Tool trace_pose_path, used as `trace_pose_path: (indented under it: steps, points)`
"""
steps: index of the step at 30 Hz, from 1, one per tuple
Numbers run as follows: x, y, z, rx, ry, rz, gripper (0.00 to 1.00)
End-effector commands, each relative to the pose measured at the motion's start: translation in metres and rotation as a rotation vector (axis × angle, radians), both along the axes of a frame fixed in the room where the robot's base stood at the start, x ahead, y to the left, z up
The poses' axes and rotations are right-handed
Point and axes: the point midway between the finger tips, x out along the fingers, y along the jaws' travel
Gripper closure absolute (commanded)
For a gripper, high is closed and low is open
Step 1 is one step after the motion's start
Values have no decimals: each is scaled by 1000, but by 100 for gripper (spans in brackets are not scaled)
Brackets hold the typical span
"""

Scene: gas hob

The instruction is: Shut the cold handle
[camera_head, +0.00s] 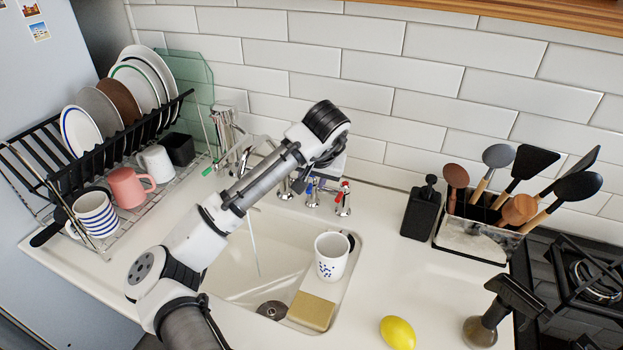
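The cold handle, marked blue (310,187), is on a small chrome tap behind the sink. A red-marked handle (345,188) stands just to its right. My arm reaches across the sink from the lower left, and its wrist is above and behind the blue-marked handle. My gripper (322,172) points down close to the handles, mostly hidden by the wrist. I cannot see its fingertips clearly, nor whether it touches the blue handle. A thin line like running water (255,245) drops into the sink (225,270).
A white spotted mug (331,256) and a sponge (311,311) sit at the sink's right side. A dish rack (105,240) is left. A black bottle (421,212), utensil holder (470,243), lemon (397,333) and hob (590,285) are right. A tiled wall closes the back.

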Motion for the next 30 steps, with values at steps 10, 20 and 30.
trace_pose_path:
  steps: [10, 20, 30]
  points:
    - [6, 2, -14, 0, 0, 0, 68]
    - [6, 2, -14, 0, 0, 0, 95]
    - [6, 4, -14, -4, 2, -49, 100]
